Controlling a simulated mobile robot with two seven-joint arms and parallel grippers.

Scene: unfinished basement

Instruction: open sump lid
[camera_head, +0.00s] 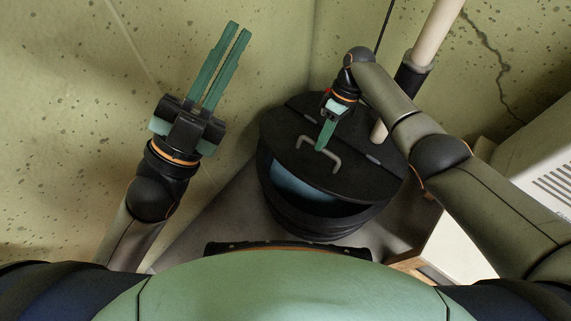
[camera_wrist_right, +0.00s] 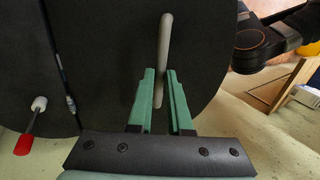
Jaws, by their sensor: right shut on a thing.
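The sump pit (camera_head: 318,222) is a round black basin on the floor. Its black lid (camera_head: 290,150) has a hinge line across it, and the front part is tilted up, leaving a gap at the front. Pale blue shows inside through the gap. A grey U-shaped handle (camera_head: 331,167) stands on the lid; it also shows in the right wrist view (camera_wrist_right: 165,45). My right gripper (camera_head: 320,148) is shut on the handle, with the bar between its fingertips (camera_wrist_right: 162,75). My left gripper (camera_head: 239,29) is raised, empty, with a narrow gap between its fingers, well left of the lid.
A pale pipe (camera_head: 437,33) with a dark sleeve rises behind the lid, close to my right arm. A white box-like unit (camera_head: 540,150) with vents stands at the right. Spotted walls meet behind the basin. A red-tipped part (camera_wrist_right: 23,144) shows beside the lid's hinge line.

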